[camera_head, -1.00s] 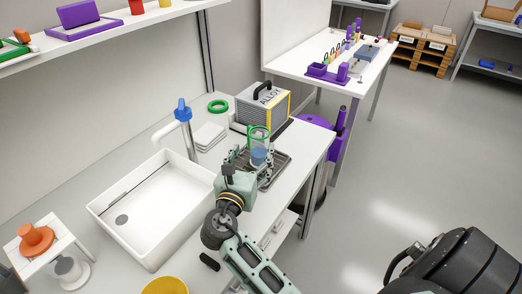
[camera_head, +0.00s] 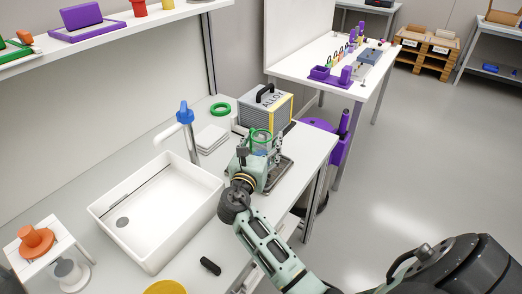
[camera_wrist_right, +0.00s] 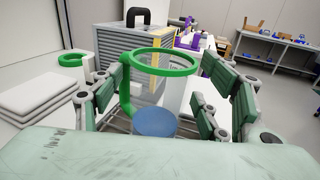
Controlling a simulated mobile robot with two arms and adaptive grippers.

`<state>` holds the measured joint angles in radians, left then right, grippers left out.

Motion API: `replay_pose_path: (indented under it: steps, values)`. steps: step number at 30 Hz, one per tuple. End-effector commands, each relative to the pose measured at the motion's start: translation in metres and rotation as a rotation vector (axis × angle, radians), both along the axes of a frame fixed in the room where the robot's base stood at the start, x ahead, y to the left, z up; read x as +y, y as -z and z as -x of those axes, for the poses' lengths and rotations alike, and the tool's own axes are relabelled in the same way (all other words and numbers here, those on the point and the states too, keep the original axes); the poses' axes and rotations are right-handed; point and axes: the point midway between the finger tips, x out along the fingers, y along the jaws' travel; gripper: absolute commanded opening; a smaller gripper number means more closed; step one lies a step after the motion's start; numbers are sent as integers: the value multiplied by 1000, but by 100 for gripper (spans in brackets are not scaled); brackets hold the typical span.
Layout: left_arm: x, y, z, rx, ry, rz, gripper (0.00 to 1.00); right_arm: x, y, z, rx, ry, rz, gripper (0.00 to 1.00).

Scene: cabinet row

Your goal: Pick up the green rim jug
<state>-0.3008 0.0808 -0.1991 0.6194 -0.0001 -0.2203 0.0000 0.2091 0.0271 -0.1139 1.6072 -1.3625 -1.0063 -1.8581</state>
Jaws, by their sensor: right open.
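The green rim jug (camera_wrist_right: 160,62) is a clear vessel with a green rim, a green handle on its left side and blue in its lower part. It stands upright at the rack on the counter; in the head view its green rim (camera_head: 262,135) shows just beyond my right gripper (camera_head: 257,150), which hides most of its body. In the right wrist view my right gripper (camera_wrist_right: 172,105) is open, with one finger on each side of the jug. I cannot tell whether a finger touches it. My left gripper is not in view.
A grey ALLOY box (camera_head: 265,105) with a black handle stands close behind the jug. A wire rack (camera_head: 281,175) lies around it. White stacked plates (camera_head: 211,138), a green ring (camera_head: 220,109), a blue-topped faucet (camera_head: 185,115) and a white sink (camera_head: 155,215) are to the left.

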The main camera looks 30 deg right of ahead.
Motion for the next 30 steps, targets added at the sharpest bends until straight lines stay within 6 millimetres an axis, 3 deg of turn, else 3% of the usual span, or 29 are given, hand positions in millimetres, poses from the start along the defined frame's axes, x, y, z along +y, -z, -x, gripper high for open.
replay_pose_path:
  steps: [2, 21, 30]
  values:
    - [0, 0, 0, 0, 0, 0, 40, 0, 0, 0, 0, 0, 0, 68]
    - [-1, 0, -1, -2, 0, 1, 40, 0, -2, 0, -3, 0, 2, 14]
    - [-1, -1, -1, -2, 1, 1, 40, 0, -5, 0, -3, 0, 1, 14]
